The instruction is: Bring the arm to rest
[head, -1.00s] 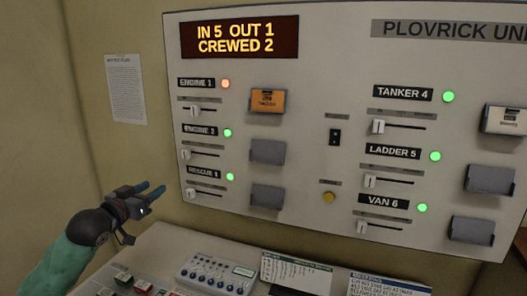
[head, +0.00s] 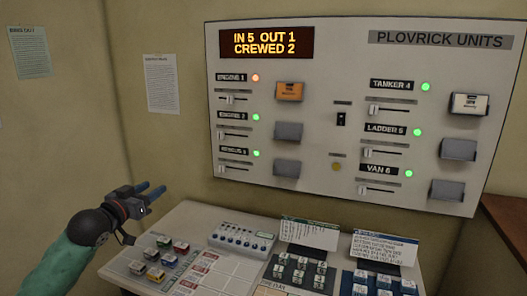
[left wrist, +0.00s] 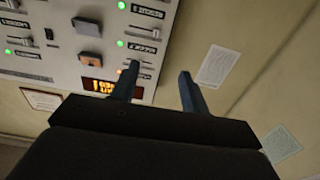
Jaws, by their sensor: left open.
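My left gripper (head: 150,190) is at the left of the head view, in the air above the left end of the desk console and left of the wall panel. Its two blue fingers are apart with nothing between them. The left wrist view also shows the open fingers (left wrist: 160,88), with the panel and the wall beyond them. The wall panel (head: 360,190) carries a display (head: 265,42) reading "IN 5 OUT 1 CREWED 2". The Engine 1 lamp (head: 256,78) is orange; the other unit lamps are green. My right gripper is not in view.
The desk console (head: 190,225) below has coloured buttons, a grey slider box (head: 242,238), keypads and two propped cards (head: 310,233). Paper notices (head: 161,84) hang on the left wall. A brown ledge (head: 508,225) is at the right edge. The space left of the panel is clear.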

